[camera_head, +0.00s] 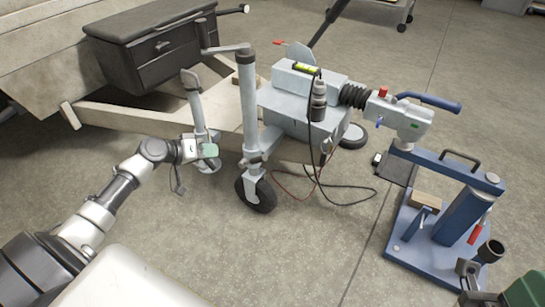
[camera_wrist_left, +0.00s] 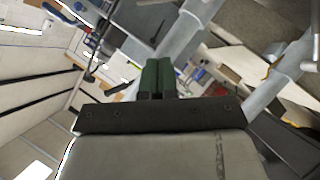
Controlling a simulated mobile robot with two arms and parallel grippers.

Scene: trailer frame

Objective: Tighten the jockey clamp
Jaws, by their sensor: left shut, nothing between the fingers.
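The jockey wheel's grey upright tube (camera_head: 249,105) stands at the side of the trailer frame (camera_head: 125,116), with its crank handle on top and a black wheel (camera_head: 256,194) on the floor. The jockey clamp (camera_head: 253,161) is around the lower part of the tube; how tight it is cannot be told. My left gripper (camera_head: 210,151) is shut and empty, to the left of the tube and apart from the clamp in the head view. Its green fingers (camera_wrist_left: 157,76) show in the left wrist view, with grey tubing behind. My right gripper (camera_head: 485,287) is partly cut off at the lower right corner.
A second grey post (camera_head: 194,105) stands close behind my left gripper. The coupling head (camera_head: 398,118) rests over a blue stand (camera_head: 433,249) on the right. A black cable (camera_head: 345,187) lies on the floor. A dark box (camera_head: 150,51) sits on the frame.

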